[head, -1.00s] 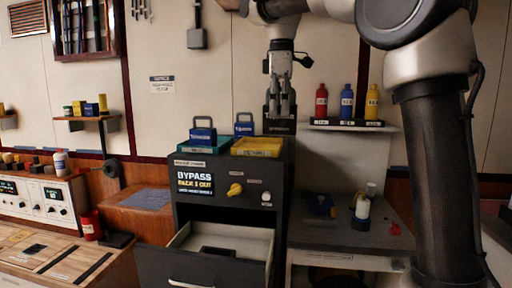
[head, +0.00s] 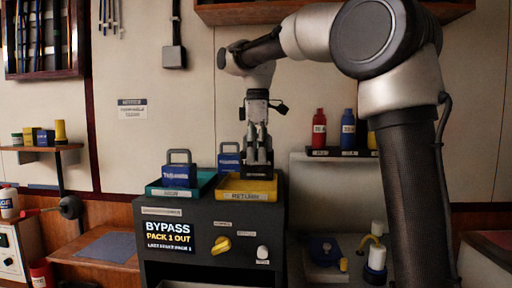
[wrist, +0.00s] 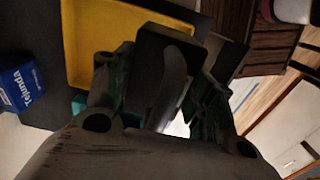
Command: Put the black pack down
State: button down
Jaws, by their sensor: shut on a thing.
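My gripper (head: 257,162) points down over the yellow tray and is shut on the black pack (head: 258,171). The yellow tray (head: 247,197), lettered on its front, sits on top of the dark cabinet at the right. In the wrist view the black pack (wrist: 165,52) is between my fingers and overlaps one side of the yellow tray (wrist: 128,20). I cannot tell whether the pack touches the tray floor.
A blue handled pack (head: 179,175) stands in the teal tray (head: 206,181) left of the yellow one. A second blue pack (head: 229,160) stands behind. The cabinet front (head: 196,215) has a yellow knob (head: 221,245). Bottles (head: 319,129) stand on a shelf at right.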

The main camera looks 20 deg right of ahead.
aim_at(258, 169)
jog(key=shift+f, duration=2.4)
jog(key=c, duration=0.5)
grip_release()
jog(key=shift+f, duration=0.15)
notch_tip(258, 169, up, 12)
jog(key=shift+r, duration=0.15)
jog(key=s+d+f+m+t, duration=0.2)
jog(key=s+d+f+m, duration=0.35)
jog(key=s+d, duration=0.4)
jog(key=s+d+f+m, duration=0.1)
jog(key=s+f+m, duration=0.1)
jog(key=s+f, duration=0.3)
jog(key=s+d+f+m+t, duration=0.1)
jog(key=s+d+f+m, duration=0.1)
jog(key=s+f, duration=0.4)
jog(key=s+d+f+m+t, duration=0.1)
jog(key=s+f+m, duration=0.3)
jog(key=s+f, duration=0.1)
jog(key=shift+s+d+f, duration=0.35)
jog(key=shift+f, duration=0.1)
